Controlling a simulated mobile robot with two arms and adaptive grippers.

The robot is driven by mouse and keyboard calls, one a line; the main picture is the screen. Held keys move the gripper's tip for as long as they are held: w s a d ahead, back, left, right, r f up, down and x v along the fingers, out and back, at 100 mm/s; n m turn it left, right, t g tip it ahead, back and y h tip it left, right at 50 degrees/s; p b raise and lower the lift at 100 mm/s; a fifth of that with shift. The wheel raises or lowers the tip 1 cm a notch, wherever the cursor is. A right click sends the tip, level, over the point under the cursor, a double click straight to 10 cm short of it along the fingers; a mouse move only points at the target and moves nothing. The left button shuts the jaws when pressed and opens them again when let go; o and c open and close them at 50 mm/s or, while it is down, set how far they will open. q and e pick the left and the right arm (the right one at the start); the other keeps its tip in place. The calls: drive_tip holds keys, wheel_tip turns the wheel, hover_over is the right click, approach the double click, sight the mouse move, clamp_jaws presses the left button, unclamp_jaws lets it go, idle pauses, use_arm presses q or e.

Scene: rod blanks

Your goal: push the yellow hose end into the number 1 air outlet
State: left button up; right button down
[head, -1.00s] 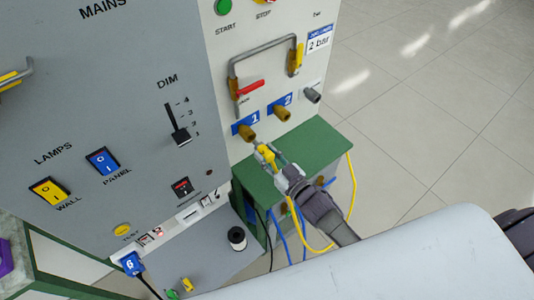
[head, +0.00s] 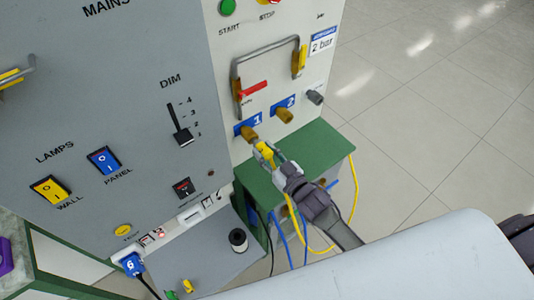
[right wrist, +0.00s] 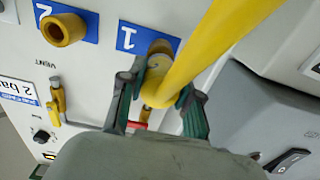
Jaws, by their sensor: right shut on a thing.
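My right gripper (head: 268,156) is shut on the yellow hose end (head: 264,149), just below and right of the brass number 1 air outlet (head: 249,134). In the right wrist view, the gripper (right wrist: 160,96) has its fingers on both sides of the hose end (right wrist: 155,94). The number 1 outlet (right wrist: 160,47) is partly hidden behind the hose there. The hose end lies very close to the outlet's mouth; I cannot tell whether they touch. The yellow hose (head: 355,190) loops down and right from the gripper. My left gripper is not in view.
The brass number 2 outlet (head: 284,116) stands right of number 1, with a grey outlet (head: 315,97) beyond. Above are a red-handled valve (head: 253,89) and a bent pipe (head: 262,50). A green shelf (head: 320,148) lies below. Blue hoses (head: 281,230) hang beneath it.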

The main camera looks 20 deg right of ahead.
drive_tip(key=shift+w+a, duration=0.25)
drive_tip(key=shift+w, duration=0.45)
drive_tip(key=shift+r, duration=0.1)
drive_tip(key=c, duration=0.7)
unclamp_jaws()
drive_tip(key=shift+w+a, duration=0.1)
drive_tip(key=shift+w, duration=0.05)
drive_tip(key=shift+s, duration=0.3)
drive_tip(key=v, duration=1.1)
drive_tip(key=shift+s+d, duration=0.2)
drive_tip(key=shift+s, duration=0.05)
